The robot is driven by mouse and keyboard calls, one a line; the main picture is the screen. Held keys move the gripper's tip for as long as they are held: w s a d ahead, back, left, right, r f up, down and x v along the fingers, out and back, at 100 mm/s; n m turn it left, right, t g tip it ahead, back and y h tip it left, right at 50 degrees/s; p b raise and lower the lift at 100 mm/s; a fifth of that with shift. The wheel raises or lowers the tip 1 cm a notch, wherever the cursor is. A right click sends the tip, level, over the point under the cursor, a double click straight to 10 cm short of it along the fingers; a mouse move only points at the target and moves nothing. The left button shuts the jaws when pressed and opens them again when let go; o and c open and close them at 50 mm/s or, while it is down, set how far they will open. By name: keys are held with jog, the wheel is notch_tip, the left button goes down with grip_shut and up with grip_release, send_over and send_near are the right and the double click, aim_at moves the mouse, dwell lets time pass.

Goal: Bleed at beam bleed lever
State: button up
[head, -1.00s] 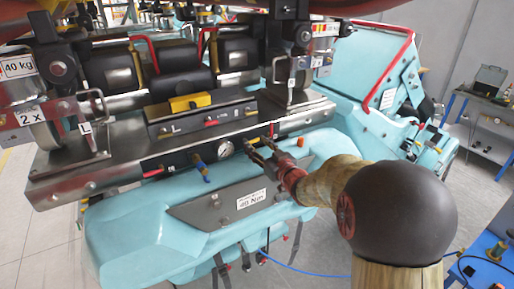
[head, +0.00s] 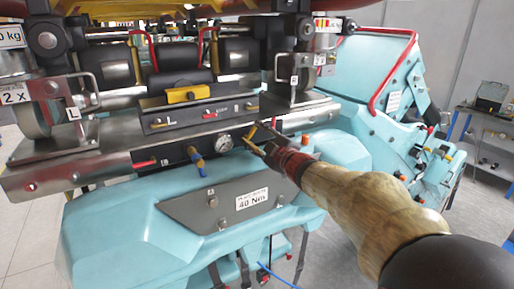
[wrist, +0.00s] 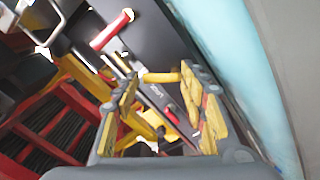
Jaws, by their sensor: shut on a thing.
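My gripper (head: 250,136) is at the front of the steel beam (head: 105,168), just right of the round pressure gauge (head: 225,142). In the wrist view its two yellow-padded fingers (wrist: 158,88) stand apart, with a short yellow bar (wrist: 160,77) across between their tips. The gripper is shut on this bar. I cannot tell from its markings whether the bar is the beam bleed lever. A red-handled lever (head: 145,163) sits on the beam left of the gauge; a red handle (wrist: 112,30) also shows in the wrist view.
A blue and yellow fitting (head: 196,158) sticks out left of the gauge. Above are a yellow block (head: 188,94) and a dark panel with red levers. The turquoise shell (head: 110,220) bulges below the beam. A bench (head: 480,130) stands at the right.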

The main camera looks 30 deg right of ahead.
jog(key=n+b, duration=0.1)
jog(key=n, duration=0.1)
jog(key=n+b, duration=0.1)
jog(key=b, duration=0.1)
jog(key=shift+a+f+n, duration=0.15)
jog(key=shift+a+n, duration=0.2)
jog(key=shift+n, duration=0.05)
jog(key=shift+a+n+b, duration=0.2)
jog(key=shift+n+b, duration=0.65)
jog(key=shift+b, duration=0.05)
jog(key=shift+a+n+b, duration=0.15)
jog(key=shift+n+b, duration=0.7)
jog(key=shift+o, duration=0.2)
jog(key=shift+r, duration=0.2)
jog(key=shift+c, duration=0.2)
jog(key=o, duration=1.2)
jog(key=shift+r, duration=0.1)
jog(key=s, duration=1.2)
jog(key=shift+d, duration=0.2)
